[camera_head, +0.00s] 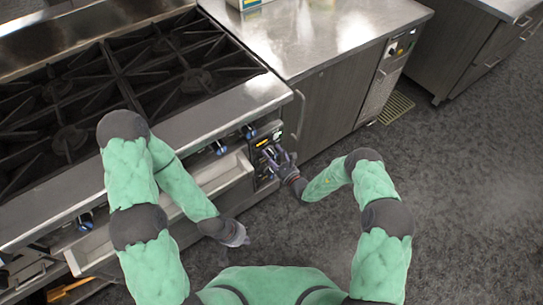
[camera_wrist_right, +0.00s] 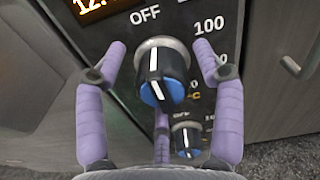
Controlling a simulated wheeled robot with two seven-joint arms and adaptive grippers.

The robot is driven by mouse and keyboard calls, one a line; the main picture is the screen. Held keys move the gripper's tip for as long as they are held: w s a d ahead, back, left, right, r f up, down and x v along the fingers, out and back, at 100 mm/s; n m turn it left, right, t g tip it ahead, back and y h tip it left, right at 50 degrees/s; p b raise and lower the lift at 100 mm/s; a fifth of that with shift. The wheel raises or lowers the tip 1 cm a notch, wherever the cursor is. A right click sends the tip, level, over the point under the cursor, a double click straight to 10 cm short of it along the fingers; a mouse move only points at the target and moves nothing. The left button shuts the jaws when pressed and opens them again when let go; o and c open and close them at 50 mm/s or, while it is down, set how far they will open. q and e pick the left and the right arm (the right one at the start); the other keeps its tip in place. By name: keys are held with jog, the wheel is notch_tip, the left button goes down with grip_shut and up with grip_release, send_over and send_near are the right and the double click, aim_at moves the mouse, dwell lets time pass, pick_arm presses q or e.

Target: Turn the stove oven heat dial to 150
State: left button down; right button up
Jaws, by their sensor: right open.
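The upper dial (camera_wrist_right: 165,82), black and blue with a white line, sits on the stove's dark control panel, which also shows in the head view (camera_head: 264,142). Its white line points roughly up, toward the OFF mark. Labels OFF and 100 are readable; other marks are partly hidden. My right gripper (camera_wrist_right: 160,58) is open, with purple fingers on either side of the dial. I cannot tell whether they touch it. In the head view, my right gripper (camera_head: 277,158) is at the panel. My left gripper (camera_head: 246,240) hangs below the stove front; its fingers are unclear.
A second, lower dial (camera_wrist_right: 187,140) is on the same panel, below a lit display (camera_wrist_right: 95,5). A pulled-out tray or drawer (camera_head: 218,177) is left of the panel. A steel counter (camera_head: 320,35) adjoins the stove on the right. Floor (camera_head: 455,200) at right is open.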

jog(key=shift+w, duration=0.2)
jog(key=shift+r, duration=0.1)
jog(key=c, duration=1.1)
